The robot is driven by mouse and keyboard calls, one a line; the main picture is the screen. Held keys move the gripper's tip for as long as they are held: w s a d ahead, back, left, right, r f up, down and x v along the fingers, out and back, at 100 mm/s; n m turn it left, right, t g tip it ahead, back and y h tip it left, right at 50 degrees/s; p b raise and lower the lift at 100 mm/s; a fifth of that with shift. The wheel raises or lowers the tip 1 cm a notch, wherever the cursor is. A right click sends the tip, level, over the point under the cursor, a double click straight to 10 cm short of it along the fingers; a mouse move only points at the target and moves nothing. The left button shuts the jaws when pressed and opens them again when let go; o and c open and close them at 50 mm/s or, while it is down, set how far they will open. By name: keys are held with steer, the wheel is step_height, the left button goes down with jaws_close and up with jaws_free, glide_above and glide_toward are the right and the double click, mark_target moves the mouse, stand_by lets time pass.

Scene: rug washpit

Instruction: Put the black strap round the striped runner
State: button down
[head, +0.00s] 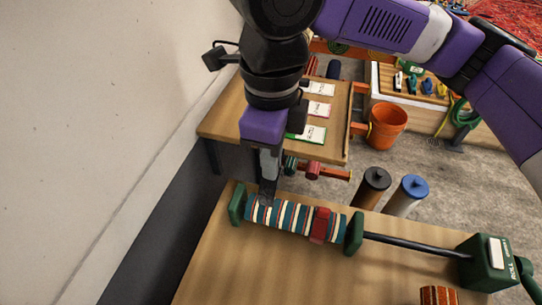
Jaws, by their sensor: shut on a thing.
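The striped runner (289,217) is rolled up in teal, cream and red bands. It lies between two green end plates on the wooden bench, with a red strap (320,225) round it right of its middle. My gripper (268,190) points down at the runner's left part, its fingertips at the roll. It is shut on a small dark piece, which looks like the black strap (267,197). The fingers hide part of it, and I cannot tell whether it goes round the roll.
A black rod leads right from the right end plate (354,234) to a green crank box (487,262). An orange-brown roll (438,295) lies at the front edge. Behind stand two capped cylinders (372,188), a side table with cards (318,108) and an orange bucket (387,126). A wall (90,120) is close on the left.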

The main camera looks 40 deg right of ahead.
steer(key=shift+f+b, duration=1.7)
steer(key=shift+f, duration=0.4)
steer(key=shift+f+b, duration=1.95)
steer(key=shift+f, duration=1.1)
steer(key=c, duration=1.4)
jaws_free()
steer(key=shift+c, duration=0.2)
steer(key=shift+r+p, duration=0.6)
steer(key=shift+r, duration=3.35)
steer(key=shift+r, duration=0.1)
